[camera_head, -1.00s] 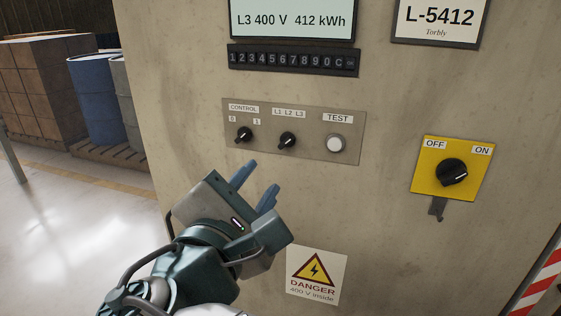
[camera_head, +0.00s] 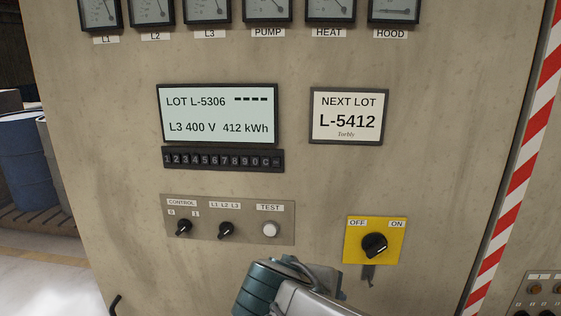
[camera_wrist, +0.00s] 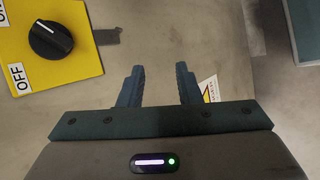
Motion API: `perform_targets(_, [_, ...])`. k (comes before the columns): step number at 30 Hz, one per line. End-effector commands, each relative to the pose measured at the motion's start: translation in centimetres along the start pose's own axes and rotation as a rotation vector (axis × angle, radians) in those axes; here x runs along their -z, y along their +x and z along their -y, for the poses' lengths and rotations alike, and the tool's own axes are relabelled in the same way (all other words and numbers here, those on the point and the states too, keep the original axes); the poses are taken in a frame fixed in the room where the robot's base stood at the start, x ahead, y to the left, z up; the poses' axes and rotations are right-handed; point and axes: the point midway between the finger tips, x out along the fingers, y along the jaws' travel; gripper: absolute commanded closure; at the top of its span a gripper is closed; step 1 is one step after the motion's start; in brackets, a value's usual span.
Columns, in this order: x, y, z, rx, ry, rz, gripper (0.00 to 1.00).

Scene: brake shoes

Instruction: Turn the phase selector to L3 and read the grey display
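The phase selector (camera_head: 226,231) is a small black knob under the L1 L2 L3 label on the control plate (camera_head: 283,235). Its pointer seems turned to the upper right, toward L3. The grey display (camera_head: 219,115) reads "LOT L-5306" with four dashes, and below that "L3 400 V 412 kWh". In the wrist view my gripper (camera_wrist: 160,76) is open, with two blue fingers apart and nothing between them. It is in front of the cabinet face, beside the yellow switch plate. In the head view my wrist shows at the bottom, and the fingers are hidden.
A CONTROL knob (camera_head: 183,228) and white TEST button (camera_head: 270,230) flank the selector. A yellow OFF/ON switch (camera_head: 375,245) is to the right, and it also shows in the wrist view (camera_wrist: 50,40). A keypad strip (camera_head: 222,159) and "NEXT LOT L-5412" sign (camera_head: 348,117) are above.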

Motion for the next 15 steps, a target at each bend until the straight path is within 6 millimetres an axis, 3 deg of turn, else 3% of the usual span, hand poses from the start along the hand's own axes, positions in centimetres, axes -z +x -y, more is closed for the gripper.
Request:
perform_targets(1, [-2.0, 0.0, -0.5, 0.096, 0.128, 0.016, 0.69])
perform_targets(6, [-5.8, 0.8, 0.8, 0.388, 0.601, 0.029, 0.69])
perform_targets(12, [-7.5, 0.6, 0.9, 0.583, 1.046, 0.023, 0.69])
perform_targets(15, [-7.7, 0.5, 0.8, 0.626, 1.163, 0.018, 0.69])
